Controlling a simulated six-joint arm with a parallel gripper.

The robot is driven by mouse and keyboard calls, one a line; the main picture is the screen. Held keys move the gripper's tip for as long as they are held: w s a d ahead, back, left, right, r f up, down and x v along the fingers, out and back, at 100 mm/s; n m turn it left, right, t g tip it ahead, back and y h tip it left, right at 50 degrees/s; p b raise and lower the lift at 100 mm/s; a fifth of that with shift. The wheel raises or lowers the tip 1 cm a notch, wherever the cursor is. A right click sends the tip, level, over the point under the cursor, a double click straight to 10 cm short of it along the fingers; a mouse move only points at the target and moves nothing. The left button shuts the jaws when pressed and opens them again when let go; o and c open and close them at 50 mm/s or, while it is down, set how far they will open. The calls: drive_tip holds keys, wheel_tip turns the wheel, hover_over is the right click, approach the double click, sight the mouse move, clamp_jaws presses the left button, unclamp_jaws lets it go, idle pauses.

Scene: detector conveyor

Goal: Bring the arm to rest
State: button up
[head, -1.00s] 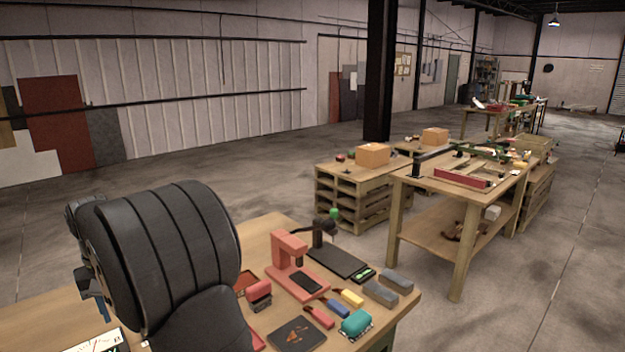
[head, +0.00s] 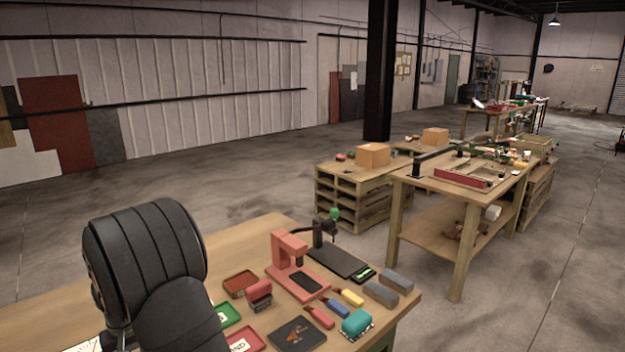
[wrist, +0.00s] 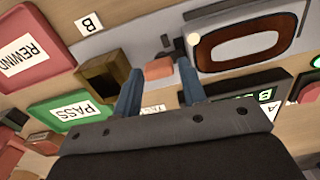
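My gripper (wrist: 158,92) shows in the wrist view with its two blue fingers apart. A small pinkish block (wrist: 158,68) shows in the gap near the fingertips, and I cannot tell whether it is touched; nothing looks clamped. The fingers point over the bench, between an open brown box (wrist: 105,75) and a panel with a brown oval ring (wrist: 245,48). In the head view my dark, ribbed arm fills the lower left, and the gripper is hidden behind it or out of frame.
A green PASS tray (wrist: 75,108) and a red REWIND tray (wrist: 35,55) lie close by. In the head view, a pink press (head: 287,262), brushes, a teal block (head: 356,322) and grey blocks crowd the bench's right end. A second table (head: 420,178) stands beyond a floor gap.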

drive_tip(key=shift+r+m, duration=0.1)
drive_tip(key=shift+m, duration=0.3)
wheel_tip(320, 180, up, 17)
wheel_tip(320, 180, down, 12)
drive_tip(key=n, duration=0.9)
drive_tip(key=shift+n, duration=0.4)
drive_tip(key=shift+s+f+n, duration=0.1)
drive_tip(key=shift+f+n, duration=1)
drive_tip(key=shift+f, duration=0.2)
